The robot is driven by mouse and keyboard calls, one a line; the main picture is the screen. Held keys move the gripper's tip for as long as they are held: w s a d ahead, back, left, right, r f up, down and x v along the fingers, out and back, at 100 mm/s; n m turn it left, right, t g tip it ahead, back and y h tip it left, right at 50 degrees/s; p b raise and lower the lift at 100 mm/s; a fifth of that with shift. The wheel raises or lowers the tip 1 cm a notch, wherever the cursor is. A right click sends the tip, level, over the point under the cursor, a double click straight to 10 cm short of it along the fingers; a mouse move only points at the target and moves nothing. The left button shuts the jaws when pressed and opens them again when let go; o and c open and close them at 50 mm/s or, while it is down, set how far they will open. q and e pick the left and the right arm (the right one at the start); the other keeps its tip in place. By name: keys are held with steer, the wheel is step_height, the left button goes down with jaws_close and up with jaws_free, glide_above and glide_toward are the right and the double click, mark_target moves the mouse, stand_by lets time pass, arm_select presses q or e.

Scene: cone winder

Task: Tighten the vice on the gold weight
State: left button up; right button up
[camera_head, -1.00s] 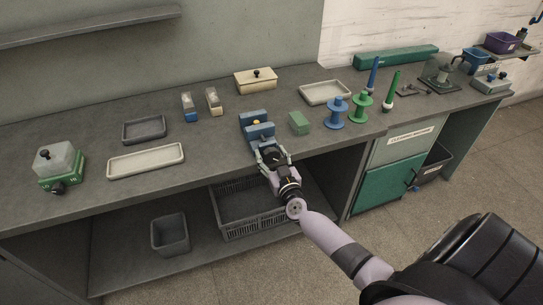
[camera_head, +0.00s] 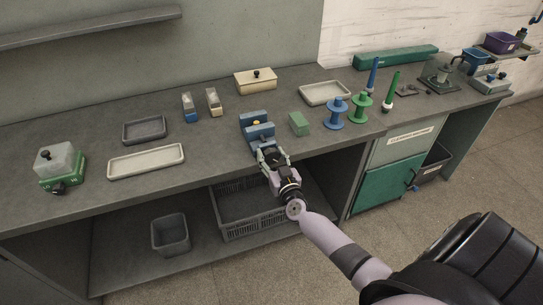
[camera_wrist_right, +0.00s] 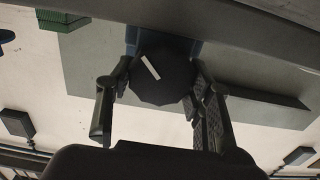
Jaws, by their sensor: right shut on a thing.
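The blue vice (camera_head: 256,117) stands near the front edge of the bench in the head view. A small gold spot, the gold weight (camera_head: 257,122), shows between its jaws; most of it is hidden. Whether the jaws touch it I cannot tell. My right gripper (camera_head: 272,158) is at the front of the vice. In the right wrist view its fingers (camera_wrist_right: 160,100) are on either side of a dark round knob (camera_wrist_right: 160,75) with a white mark, shut on it. A bit of the blue vice (camera_wrist_right: 192,46) shows behind the knob. My left gripper is not in view.
A green block (camera_head: 299,124) and blue and green spools (camera_head: 336,113) stand right of the vice. A pale tray (camera_head: 146,161) lies left. Bare bench lies between tray and vice.

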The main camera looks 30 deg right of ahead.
steer(key=o, duration=1.2)
steer(key=shift+c, duration=0.2)
steer(key=shift+s, duration=0.15)
steer(key=v, duration=1.1)
steer(key=shift+s, duration=0.4)
